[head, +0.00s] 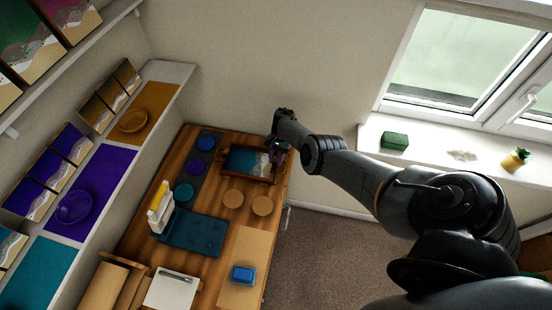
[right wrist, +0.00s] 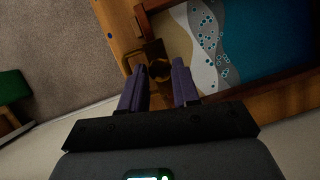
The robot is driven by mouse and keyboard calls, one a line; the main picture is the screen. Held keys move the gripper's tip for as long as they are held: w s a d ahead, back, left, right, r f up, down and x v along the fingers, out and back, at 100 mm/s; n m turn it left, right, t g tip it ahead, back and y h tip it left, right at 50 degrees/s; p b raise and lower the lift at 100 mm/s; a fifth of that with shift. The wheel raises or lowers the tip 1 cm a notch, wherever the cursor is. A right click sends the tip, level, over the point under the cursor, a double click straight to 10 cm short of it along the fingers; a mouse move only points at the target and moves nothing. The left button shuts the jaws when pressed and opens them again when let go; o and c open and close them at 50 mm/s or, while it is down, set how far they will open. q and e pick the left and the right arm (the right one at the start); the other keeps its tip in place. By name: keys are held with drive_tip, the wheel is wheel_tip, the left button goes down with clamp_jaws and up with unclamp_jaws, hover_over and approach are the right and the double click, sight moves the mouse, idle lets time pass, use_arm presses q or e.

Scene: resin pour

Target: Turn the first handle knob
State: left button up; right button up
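A wooden framed tray (head: 236,178) with a sea-and-sand picture of blue, white and beige lies on the table. It fills the upper right of the right wrist view (right wrist: 275,104). My right gripper (head: 277,147) is over the tray's right end. In the right wrist view its two fingers (right wrist: 160,66) are spread, with the knob seen between their tips. I cannot tell whether they touch it. My left gripper is not in view.
Shelves line the left wall. A window sill with a green box (head: 394,141) is at right.

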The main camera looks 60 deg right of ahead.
drive_tip(key=o, duration=0.4)
drive_tip(key=shift+p+v, duration=1.55)
drive_tip(key=shift+v, duration=3.85)
drive_tip(key=shift+s, duration=0.1)
